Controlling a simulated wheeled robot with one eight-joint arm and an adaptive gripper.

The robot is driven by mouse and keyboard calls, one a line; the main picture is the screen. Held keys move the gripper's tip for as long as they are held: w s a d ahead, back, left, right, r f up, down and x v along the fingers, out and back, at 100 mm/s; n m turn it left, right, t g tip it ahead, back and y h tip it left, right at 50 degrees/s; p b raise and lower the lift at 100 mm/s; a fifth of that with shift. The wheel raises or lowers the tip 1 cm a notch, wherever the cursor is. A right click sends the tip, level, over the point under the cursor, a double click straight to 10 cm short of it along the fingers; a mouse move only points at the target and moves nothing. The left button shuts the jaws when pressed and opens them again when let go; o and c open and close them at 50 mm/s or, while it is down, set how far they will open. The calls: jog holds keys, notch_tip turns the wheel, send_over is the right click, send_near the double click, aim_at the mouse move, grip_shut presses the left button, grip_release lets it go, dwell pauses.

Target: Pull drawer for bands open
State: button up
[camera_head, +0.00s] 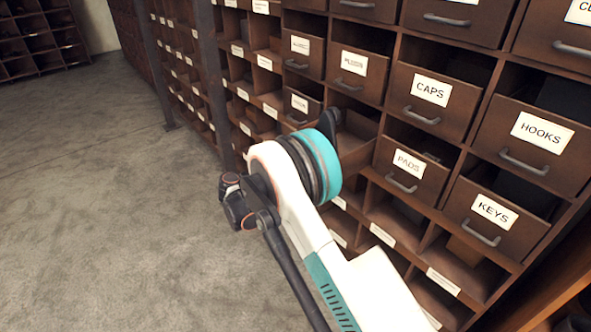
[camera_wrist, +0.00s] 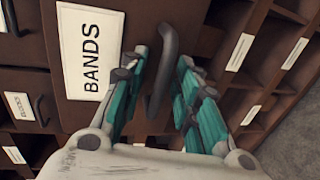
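The bands drawer (camera_wrist: 75,45) has a brown front and a white label reading BANDS, which appears sideways in the wrist view. Its dark curved handle (camera_wrist: 170,45) stands between the two teal fingers of my gripper (camera_wrist: 162,60). The fingers are apart, with a gap visible on the left side of the handle; contact on the right side is unclear. In the head view, the drawer (camera_head: 357,150) is partly covered by my arm, and its label and handle are hidden. How far out it stands is hard to tell.
Open cubbyholes (camera_head: 395,212) lie below. The concrete floor (camera_head: 110,200) to the left is clear.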

jog(key=shift+a, duration=0.1)
jog(key=v, duration=1.2)
